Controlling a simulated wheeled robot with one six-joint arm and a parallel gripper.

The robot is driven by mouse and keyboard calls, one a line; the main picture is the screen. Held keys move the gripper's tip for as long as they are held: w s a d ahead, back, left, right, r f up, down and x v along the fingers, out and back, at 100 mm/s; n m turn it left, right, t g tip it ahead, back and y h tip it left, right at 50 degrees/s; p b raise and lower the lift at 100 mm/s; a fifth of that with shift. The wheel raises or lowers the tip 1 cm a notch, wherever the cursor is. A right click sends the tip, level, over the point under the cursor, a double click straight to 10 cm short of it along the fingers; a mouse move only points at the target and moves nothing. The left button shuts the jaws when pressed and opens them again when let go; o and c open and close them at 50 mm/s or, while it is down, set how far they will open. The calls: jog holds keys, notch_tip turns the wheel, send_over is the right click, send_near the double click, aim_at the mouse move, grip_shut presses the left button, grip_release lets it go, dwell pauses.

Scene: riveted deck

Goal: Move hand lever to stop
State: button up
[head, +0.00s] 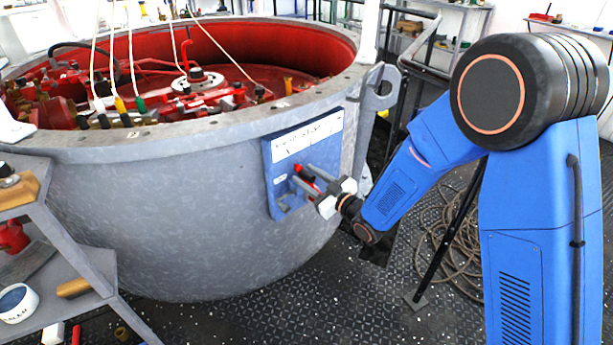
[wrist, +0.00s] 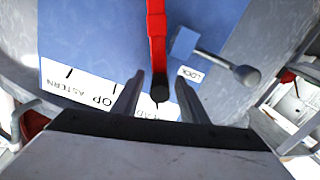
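The red hand lever (head: 306,172) is on a blue panel (head: 275,180) fixed to the side of the grey tank. In the wrist view the lever (wrist: 156,45) comes down from the top and ends in a black tip. My gripper (head: 312,179) is at the panel. In the wrist view my gripper (wrist: 158,98) has its two fingers apart, one on each side of the lever's tip, with gaps showing. A white label strip (wrist: 85,97) reads "ASTERN" and "OP"; the fingers and tip hide part of it.
A grey arm with a round knob (wrist: 246,78) stands out from the panel beside the lever, near a "LOCK" label (wrist: 190,74). The open tank (head: 180,210) fills the left side. A shelf (head: 60,270) stands at lower left. Coiled cable (head: 455,235) lies on the deck.

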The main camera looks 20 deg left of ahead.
grip_shut()
jog(key=w+d+r+m, duration=0.1)
jog(key=w+d+m, duration=0.2)
jog(key=w+m, duration=0.2)
jog(key=shift+w+d+r, duration=0.2)
jog(key=shift+w+r, duration=0.1)
jog(key=shift+w, duration=0.4)
grip_release()
jog(key=v, duration=1.7)
jog(key=shift+d, duration=0.2)
jog(key=shift+f, duration=0.1)
